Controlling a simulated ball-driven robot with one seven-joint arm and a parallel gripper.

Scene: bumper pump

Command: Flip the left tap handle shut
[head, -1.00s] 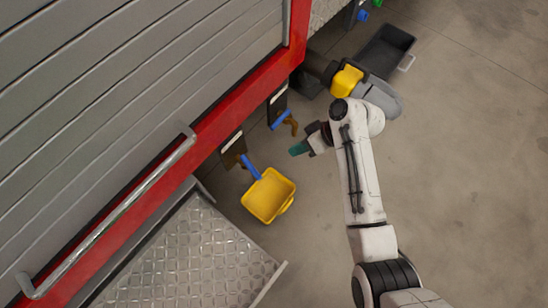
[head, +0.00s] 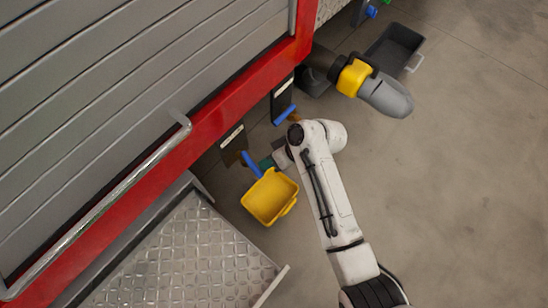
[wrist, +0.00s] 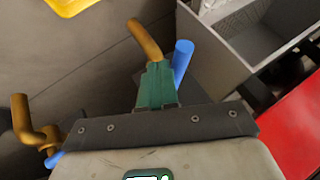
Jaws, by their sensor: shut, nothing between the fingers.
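The left tap's blue handle (head: 252,165) sticks out from its dark plate toward the yellow bucket in the head view. My gripper (head: 265,162) has green fingers, shut and empty, close to the right of this handle. In the wrist view the fingers (wrist: 155,88) point up the picture, with the blue handle (wrist: 182,62) just to their right and the brass spout (wrist: 145,40) beyond their tips. I cannot tell whether they touch either. The tap's body is hidden behind the fingers there.
The right tap's blue handle (head: 285,114) is farther up along the red bumper (head: 220,115); its brass body (wrist: 32,125) shows in the wrist view. The yellow bucket (head: 270,212) stands just below the left tap. A metal tread step (head: 190,260) lies lower left.

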